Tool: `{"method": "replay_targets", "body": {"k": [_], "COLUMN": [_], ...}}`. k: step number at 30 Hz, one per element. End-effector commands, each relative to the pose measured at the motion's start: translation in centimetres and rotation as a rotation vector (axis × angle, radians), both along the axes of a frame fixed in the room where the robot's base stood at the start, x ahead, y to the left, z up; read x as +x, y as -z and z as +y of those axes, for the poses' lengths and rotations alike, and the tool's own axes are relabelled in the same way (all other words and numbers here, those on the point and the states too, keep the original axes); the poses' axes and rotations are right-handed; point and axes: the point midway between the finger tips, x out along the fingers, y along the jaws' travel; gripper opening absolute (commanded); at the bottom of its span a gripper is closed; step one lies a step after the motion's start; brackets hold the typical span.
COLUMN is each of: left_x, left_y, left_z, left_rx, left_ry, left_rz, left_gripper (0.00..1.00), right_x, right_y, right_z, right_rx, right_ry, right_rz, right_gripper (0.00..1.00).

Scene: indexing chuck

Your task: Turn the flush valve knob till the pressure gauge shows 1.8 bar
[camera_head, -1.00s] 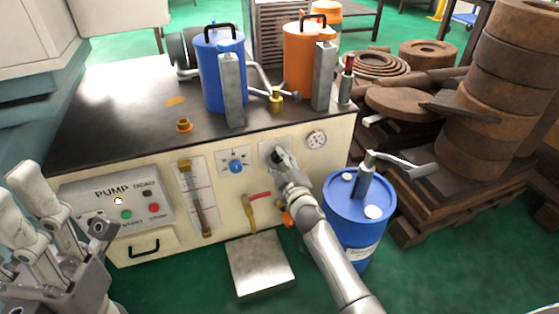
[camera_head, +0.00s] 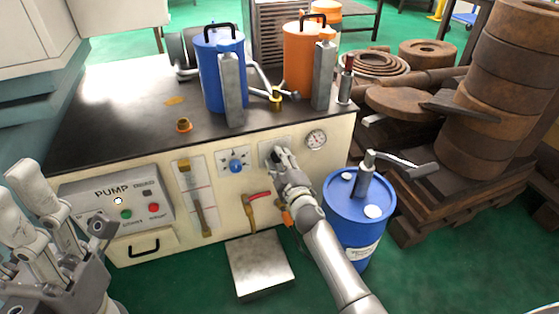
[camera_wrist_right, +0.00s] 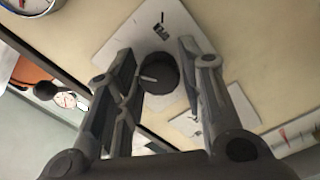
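The black flush valve knob (camera_wrist_right: 158,73) sits on a pale plate on the cream panel, with a light pointer mark on its face. In the head view my right gripper (camera_head: 278,156) covers most of the knob. The round pressure gauge (camera_head: 316,139) is right of the knob; its needle is too small to read. Part of the gauge is cut off in the wrist view (camera_wrist_right: 30,4). My left gripper (camera_head: 14,186) is at the lower left, empty, its fingers apart.
A blue selector knob (camera_head: 236,166) and a red-handled valve (camera_head: 257,195) are on the panel near my right gripper. A blue drum (camera_head: 350,225) stands close to the right of my right arm. A metal plate (camera_head: 260,264) lies below. The pump box (camera_head: 115,205) is at the left.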

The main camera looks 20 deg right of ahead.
Motion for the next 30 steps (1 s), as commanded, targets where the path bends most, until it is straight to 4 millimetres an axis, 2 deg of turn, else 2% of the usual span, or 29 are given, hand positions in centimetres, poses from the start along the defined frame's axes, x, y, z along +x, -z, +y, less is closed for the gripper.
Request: {"method": "replay_targets", "body": {"k": [1,3,12,16,20,30], "left_x": [0.0,0.0,0.1,0.1,0.0,0.0], "left_y": [0.0,0.0,0.3,0.3,0.2,0.2], "left_z": [0.0,0.0,0.0,0.0,0.0,0.0], "left_rx": [0.0,0.0,0.003,0.001,0.001,-0.001], "left_ry": [0.0,0.0,-0.001,-0.001,0.0,-0.001], "left_rz": [0.0,0.0,0.012,0.01,0.008,0.007], "left_gripper": [0.4,0.4,0.4,0.4,0.4,0.4], "right_x": [0.0,0.0,0.0,-0.8,-2.5,-8.9], "right_y": [0.0,0.0,0.0,0.1,0.1,0.1], "right_z": [0.0,0.0,0.0,-0.1,-0.1,-0.3], "right_rx": [0.001,0.001,0.001,0.0,0.0,0.001], "right_ry": [0.0,0.0,0.0,0.001,0.0,0.0], "right_rz": [0.0,0.0,-0.001,0.0,0.001,0.002], "right_gripper": [0.47,0.53,0.53,0.53,0.53,0.53]}}
